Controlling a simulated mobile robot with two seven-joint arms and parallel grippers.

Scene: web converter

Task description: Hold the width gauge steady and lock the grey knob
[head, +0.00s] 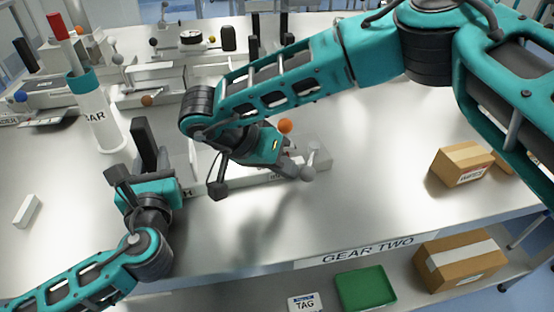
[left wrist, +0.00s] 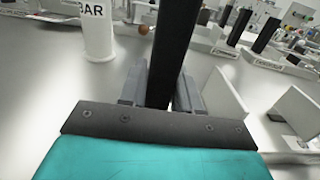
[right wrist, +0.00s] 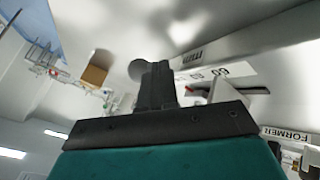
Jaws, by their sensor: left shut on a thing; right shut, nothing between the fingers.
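The width gauge (head: 245,183) is a long pale rail with a printed scale, lying on the bench in the middle of the head view. A black upright post (head: 144,143) stands at its left end. My left gripper (head: 150,176) is shut on this post, which rises between its fingers in the left wrist view (left wrist: 172,50). The grey knob (head: 308,174) is a small ball at the gauge's right end. My right gripper (head: 294,168) is shut and empty, its tips right beside the knob. The knob shows partly behind the fingers in the right wrist view (right wrist: 137,70); contact cannot be told.
An orange ball (head: 285,125) and a pale ball (head: 314,147) stand close to my right gripper. A white BAR cylinder (head: 101,115) stands left of the gauge. Cardboard boxes (head: 462,163) sit at right. The bench front is mostly clear.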

